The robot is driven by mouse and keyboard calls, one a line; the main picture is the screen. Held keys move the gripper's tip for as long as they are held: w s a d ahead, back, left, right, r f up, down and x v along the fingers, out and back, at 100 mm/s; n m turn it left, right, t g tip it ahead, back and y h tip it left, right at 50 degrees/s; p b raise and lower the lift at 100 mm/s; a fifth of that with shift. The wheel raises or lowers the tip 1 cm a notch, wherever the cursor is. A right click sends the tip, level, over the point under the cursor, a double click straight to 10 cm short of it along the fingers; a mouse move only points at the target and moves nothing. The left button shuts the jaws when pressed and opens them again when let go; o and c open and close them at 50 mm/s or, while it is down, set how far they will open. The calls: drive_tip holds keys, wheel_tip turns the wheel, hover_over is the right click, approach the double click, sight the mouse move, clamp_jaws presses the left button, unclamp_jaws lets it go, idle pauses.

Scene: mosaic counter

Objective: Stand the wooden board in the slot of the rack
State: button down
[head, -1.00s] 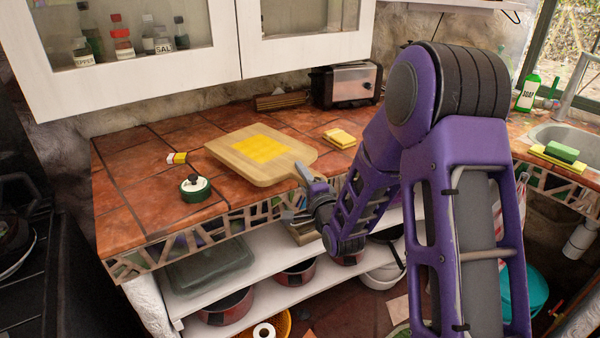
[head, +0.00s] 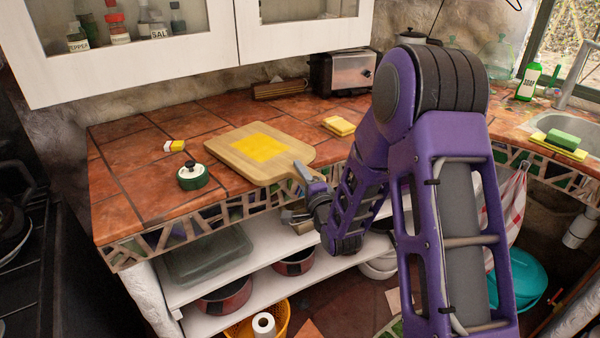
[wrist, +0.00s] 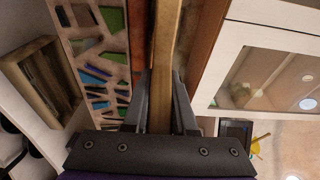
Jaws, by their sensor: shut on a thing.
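The wooden board (head: 226,151) is light wood with a yellow square on its face. In the head view it lies roughly level at the counter's front part, its handle end out past the front edge. My gripper (head: 305,177) is shut on the handle. In the wrist view the board (wrist: 167,40) shows edge-on between the two fingers of my gripper (wrist: 161,85). I cannot tell whether the board touches the counter. A low brown wooden rack (head: 281,89) stands at the back wall, left of the toaster; its slot is too small to make out.
A green pot with a white lid (head: 193,178) and a small yellow-and-white item (head: 174,146) lie left of the board. A yellow sponge stack (head: 340,126) is to its right. The toaster (head: 342,72) stands behind. Wall cabinets (head: 150,50) hang above. The tiles between board and rack look clear.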

drive_tip(key=shift+f, duration=0.3)
drive_tip(key=c, duration=0.6)
unclamp_jaws()
drive_tip(key=shift+c, duration=0.2)
drive_tip(key=shift+f, duration=0.25)
drive_tip(key=p+v, duration=0.9)
drive_tip(key=v, duration=0.8)
drive_tip(key=shift+s, duration=0.2)
drive_tip(key=shift+w+d+r, duration=0.1)
